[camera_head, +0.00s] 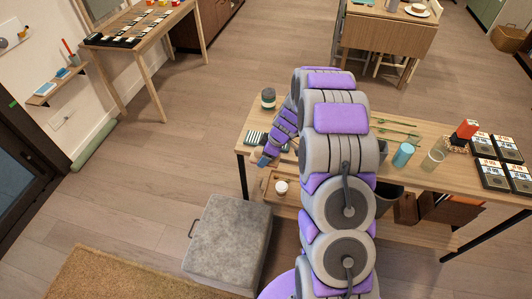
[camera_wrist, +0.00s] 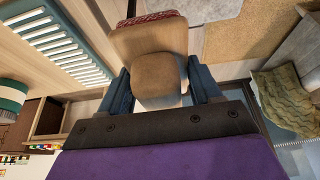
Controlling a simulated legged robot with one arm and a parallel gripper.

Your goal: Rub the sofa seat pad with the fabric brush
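A grey upholstered block (camera_head: 228,240) with a dark handle at its left side stands on the floor at lower middle; it looks like the seat pad. Part of a grey surface, probably its top, shows at the top of the wrist view (camera_wrist: 208,10). My gripper (camera_head: 266,161) is at the left end of the wooden table, above and behind the block. In the wrist view its blue fingers (camera_wrist: 161,88) are closed around a tan brush (camera_wrist: 150,45) with a red bristled edge pointing away. The brush appears clear of the grey surface. The brush is not clearly visible in the head view.
The wooden table (camera_head: 440,178) holds a dark green jar (camera_head: 268,99), a striped rack (camera_head: 256,138), a blue cup (camera_head: 403,154) and black boxes. A low shelf beneath holds a white-topped jar (camera_head: 281,186).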

